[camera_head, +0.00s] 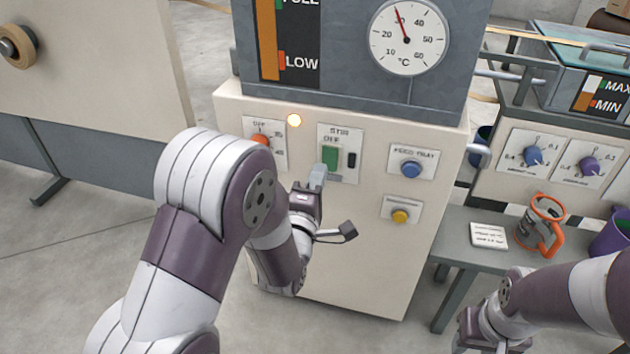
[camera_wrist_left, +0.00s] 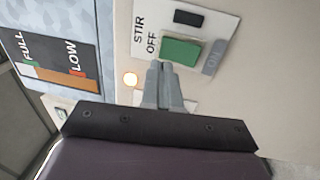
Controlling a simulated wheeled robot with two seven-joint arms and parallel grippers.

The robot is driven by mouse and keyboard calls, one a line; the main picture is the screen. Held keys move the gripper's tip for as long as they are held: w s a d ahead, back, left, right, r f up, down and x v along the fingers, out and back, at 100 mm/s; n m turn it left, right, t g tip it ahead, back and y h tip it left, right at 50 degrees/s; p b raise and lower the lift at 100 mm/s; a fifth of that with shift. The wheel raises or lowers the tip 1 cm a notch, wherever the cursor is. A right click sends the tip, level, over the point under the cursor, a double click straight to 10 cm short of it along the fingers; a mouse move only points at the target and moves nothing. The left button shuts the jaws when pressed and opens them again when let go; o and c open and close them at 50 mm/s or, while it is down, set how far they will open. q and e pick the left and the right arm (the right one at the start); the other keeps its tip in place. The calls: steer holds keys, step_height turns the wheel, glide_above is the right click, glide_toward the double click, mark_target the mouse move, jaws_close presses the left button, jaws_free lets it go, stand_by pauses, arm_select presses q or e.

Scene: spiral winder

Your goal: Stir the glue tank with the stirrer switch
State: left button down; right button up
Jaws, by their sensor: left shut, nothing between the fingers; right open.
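The glue tank (camera_head: 345,85) is a grey box on top of a cream cabinet, with a level strip and a round thermometer dial (camera_head: 408,37). The stirrer switch (camera_head: 330,157) is a green rocker on a white plate marked STIR and OFF; it also shows in the left wrist view (camera_wrist_left: 180,52). A small black piece (camera_head: 352,160) sits beside it. My left gripper (camera_head: 317,178) is shut and empty, its fingertips right at the switch's lower edge; I cannot tell whether they touch. My right gripper (camera_head: 478,345) is low at the right, partly cut off, its fingers barely visible.
An orange knob (camera_head: 261,140), a lit lamp (camera_head: 294,121), a blue button (camera_head: 411,169) and a yellow button (camera_head: 400,216) are on the cabinet front. A grey bench at right holds a white card (camera_head: 488,235) and an orange-handled jug (camera_head: 541,225).

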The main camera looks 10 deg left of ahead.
arm_select(q)
steer(key=s+r+p, duration=0.1)
steer(key=s, duration=0.8)
steer(key=shift+a+p, duration=0.15)
steer(key=shift+p, duration=0.2)
